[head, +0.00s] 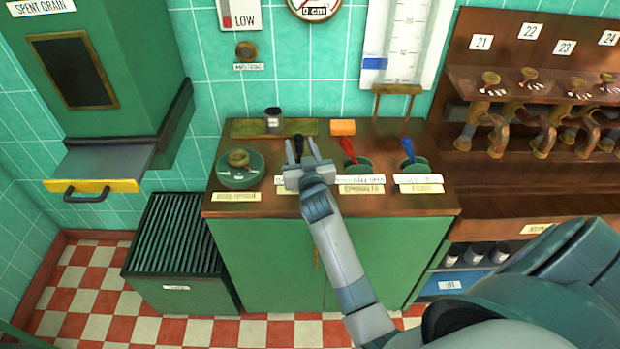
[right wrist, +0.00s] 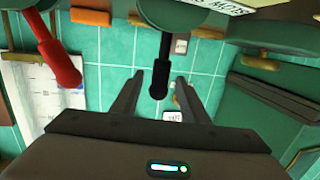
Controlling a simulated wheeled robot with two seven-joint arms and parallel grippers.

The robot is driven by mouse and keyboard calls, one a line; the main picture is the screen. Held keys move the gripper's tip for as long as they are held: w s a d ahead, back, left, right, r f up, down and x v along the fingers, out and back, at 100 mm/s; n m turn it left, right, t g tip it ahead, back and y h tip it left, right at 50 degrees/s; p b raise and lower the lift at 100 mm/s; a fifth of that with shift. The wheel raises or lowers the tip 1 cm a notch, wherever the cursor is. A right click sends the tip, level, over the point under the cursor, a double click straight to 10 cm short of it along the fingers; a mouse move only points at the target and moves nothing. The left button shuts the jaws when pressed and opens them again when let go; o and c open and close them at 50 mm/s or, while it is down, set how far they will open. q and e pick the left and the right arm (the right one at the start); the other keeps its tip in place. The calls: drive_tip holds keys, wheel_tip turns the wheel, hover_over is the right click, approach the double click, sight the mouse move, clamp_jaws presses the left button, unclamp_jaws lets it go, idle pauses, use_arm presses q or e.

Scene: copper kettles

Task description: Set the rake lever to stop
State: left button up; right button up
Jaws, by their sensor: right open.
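A black-handled lever (head: 298,139) stands on the brown top of the green cabinet. My right gripper (head: 301,150) is open there, with its fingers on either side of the lever. In the right wrist view the black lever (right wrist: 160,76) shows between the spread fingers of the right gripper (right wrist: 158,84); I cannot tell whether they touch it. The nameplate by this lever is mostly hidden by the gripper, so I cannot read whether it is the rake lever. A red lever (head: 347,148) and a blue lever (head: 407,149) stand to its right. My left gripper is not in view.
A round green dial with a knob (head: 239,161) is left of the black lever. A slatted green bin (head: 175,240) stands left of the cabinet. Copper taps (head: 480,130) are at the right.

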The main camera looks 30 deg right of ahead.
drive_tip(key=b+v, duration=0.3)
drive_tip(key=v, duration=1.2)
drive_tip(key=shift+b, duration=0.3)
drive_tip(key=shift+s+a, duration=0.1)
